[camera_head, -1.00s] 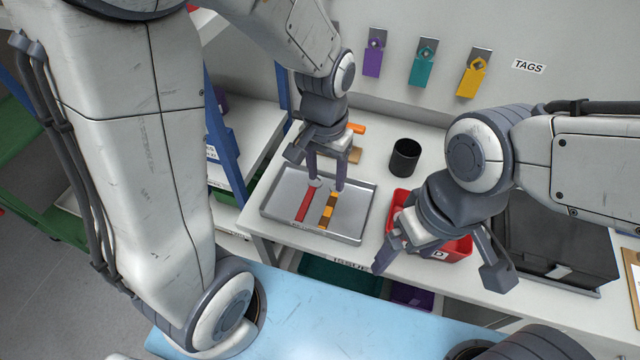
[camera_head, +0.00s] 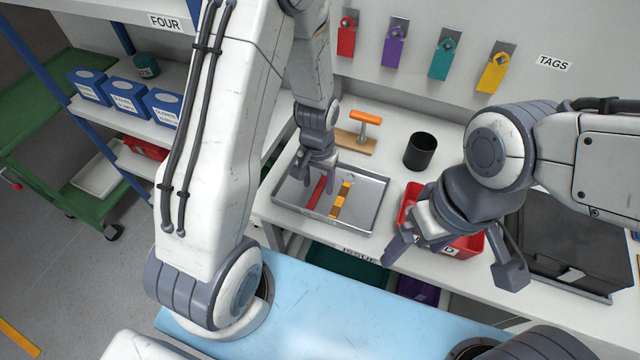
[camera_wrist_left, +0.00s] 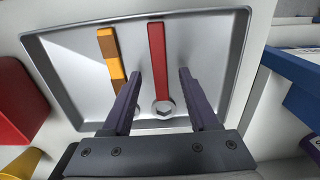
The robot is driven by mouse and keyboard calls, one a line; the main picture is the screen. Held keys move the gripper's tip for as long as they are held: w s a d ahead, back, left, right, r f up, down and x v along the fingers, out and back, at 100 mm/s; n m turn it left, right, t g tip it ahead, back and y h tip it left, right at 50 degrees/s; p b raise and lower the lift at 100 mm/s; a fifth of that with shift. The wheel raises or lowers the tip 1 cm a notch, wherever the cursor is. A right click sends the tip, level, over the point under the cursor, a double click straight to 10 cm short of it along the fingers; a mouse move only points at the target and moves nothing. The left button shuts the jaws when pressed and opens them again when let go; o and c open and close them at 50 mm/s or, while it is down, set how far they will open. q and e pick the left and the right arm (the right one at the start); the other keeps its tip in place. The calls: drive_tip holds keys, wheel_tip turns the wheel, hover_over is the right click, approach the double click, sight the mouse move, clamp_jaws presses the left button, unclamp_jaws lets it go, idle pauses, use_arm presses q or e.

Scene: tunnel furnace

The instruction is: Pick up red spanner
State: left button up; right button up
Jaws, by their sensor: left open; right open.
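The red spanner (camera_head: 317,191) lies in a shallow grey metal tray (camera_head: 373,212) on the white bench, beside a yellow-and-brown spanner (camera_head: 341,201). My left gripper (camera_head: 319,180) is open over the tray at the red spanner's far end. In the left wrist view the red handle (camera_wrist_left: 157,55) runs between the open fingers, with its silver head (camera_wrist_left: 163,108) nearer the palm. The fingers stand on either side of it with gaps, and nothing is held. My right gripper (camera_head: 452,270) is open and empty over the front of the bench, by a red bin (camera_head: 411,196).
A black cup (camera_head: 420,151) and an orange-handled tool (camera_head: 366,119) on a wooden block stand behind the tray. A black box (camera_head: 575,245) is at the right. Coloured tags (camera_head: 445,55) hang on the back wall. Blue boxes (camera_head: 125,97) fill a shelf at the left.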

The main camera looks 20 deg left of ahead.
use_arm(q)
drive_tip(key=shift+f, duration=0.65)
clamp_jaws()
idle(0.9)
